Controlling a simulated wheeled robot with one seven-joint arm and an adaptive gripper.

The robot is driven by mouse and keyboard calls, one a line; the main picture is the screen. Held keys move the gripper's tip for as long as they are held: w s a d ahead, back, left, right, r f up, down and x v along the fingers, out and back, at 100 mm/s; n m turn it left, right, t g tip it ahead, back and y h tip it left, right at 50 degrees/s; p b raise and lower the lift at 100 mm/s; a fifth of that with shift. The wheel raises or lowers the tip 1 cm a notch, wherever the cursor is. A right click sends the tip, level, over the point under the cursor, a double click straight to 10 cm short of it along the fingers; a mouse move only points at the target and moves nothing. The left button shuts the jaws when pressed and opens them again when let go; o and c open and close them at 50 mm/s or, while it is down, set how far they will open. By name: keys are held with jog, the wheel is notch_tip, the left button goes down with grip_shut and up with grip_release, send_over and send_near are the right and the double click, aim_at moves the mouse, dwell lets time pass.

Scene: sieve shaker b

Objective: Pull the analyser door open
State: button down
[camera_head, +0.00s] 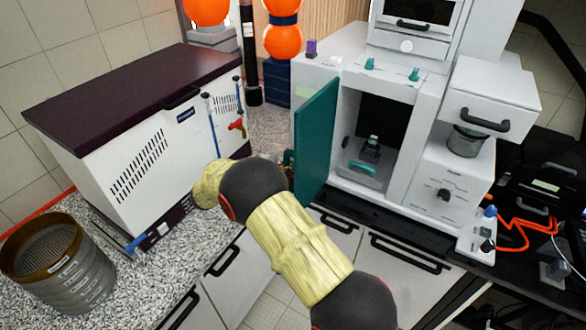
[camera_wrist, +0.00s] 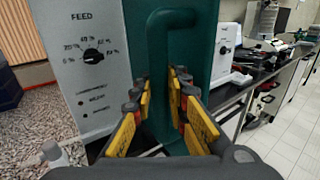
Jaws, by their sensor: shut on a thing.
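The teal analyser door (camera_head: 316,145) stands swung out from the white analyser (camera_head: 330,62), with the chamber (camera_head: 385,125) exposed to its right. In the wrist view the door (camera_wrist: 188,50) fills the middle, with its teal upright handle (camera_wrist: 155,50) on the face. My gripper (camera_wrist: 160,88) has its yellow-padded fingers on both sides of the handle and is shut on it. In the head view my arm reaches to the door's left side, and the gripper there is mostly hidden behind my wrist and the door.
A white cabinet with a dark purple lid (camera_head: 130,85) stands left of my arm on the speckled counter. A stack of sieves (camera_head: 60,262) is at the lower left. Drawer fronts (camera_head: 395,268) lie below the analyser. Black cases and orange cables (camera_head: 515,228) are at right.

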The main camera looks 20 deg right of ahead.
jog(key=shift+w+a, duration=0.2)
jog(key=shift+a, duration=0.05)
jog(key=shift+g, duration=0.3)
jog(key=c, duration=1.7)
grip_release()
jog(key=shift+c, duration=0.2)
jog(key=s+a, duration=0.1)
jog(key=a, duration=1.1)
jog(key=shift+s, duration=0.25)
